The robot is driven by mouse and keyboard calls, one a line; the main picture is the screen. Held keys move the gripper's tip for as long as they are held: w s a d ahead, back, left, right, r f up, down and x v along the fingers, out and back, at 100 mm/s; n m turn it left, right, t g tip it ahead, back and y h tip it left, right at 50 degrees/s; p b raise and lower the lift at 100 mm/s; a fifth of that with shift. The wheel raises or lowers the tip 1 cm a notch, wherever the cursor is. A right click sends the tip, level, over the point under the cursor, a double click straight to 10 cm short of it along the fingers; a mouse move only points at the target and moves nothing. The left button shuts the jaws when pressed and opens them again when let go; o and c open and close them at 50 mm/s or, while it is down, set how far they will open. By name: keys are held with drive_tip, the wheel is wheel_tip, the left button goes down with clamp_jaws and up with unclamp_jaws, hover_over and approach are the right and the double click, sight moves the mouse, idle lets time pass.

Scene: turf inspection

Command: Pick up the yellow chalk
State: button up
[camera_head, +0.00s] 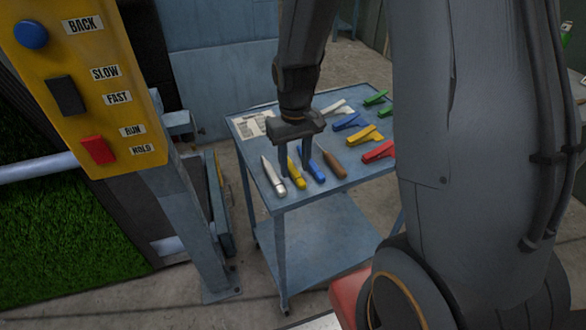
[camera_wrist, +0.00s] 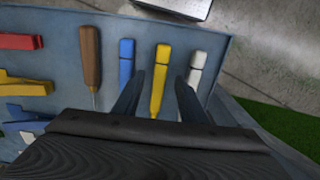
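The yellow chalk (camera_head: 300,181) lies on the blue cart top in the head view, in a row between a white chalk (camera_head: 273,177) and a blue chalk (camera_head: 317,171). It also shows in the wrist view (camera_wrist: 161,65), pointing lengthwise towards my gripper. My gripper (camera_head: 295,172) points down over the row. Its two fingers are apart, with nothing held between them. In the wrist view, the fingers (camera_wrist: 157,84) appear on either side of the yellow chalk, the right one close to the white chalk. I cannot tell how high the fingertips are above the top.
A brown-handled awl (camera_head: 334,164) lies right of the blue chalk. Coloured clips, including a yellow one (camera_head: 365,136) and a red one (camera_head: 378,152), lie farther right. A paper sheet (camera_head: 252,124) is at the back left. A yellow control panel (camera_head: 85,80) stands left of the cart.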

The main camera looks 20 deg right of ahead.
sight(295, 171)
drive_tip(key=shift+f, duration=0.55)
drive_tip(key=shift+c, duration=0.2)
clamp_jaws()
wheel_tip(295, 171, up, 10)
drive_tip(key=b, duration=0.2)
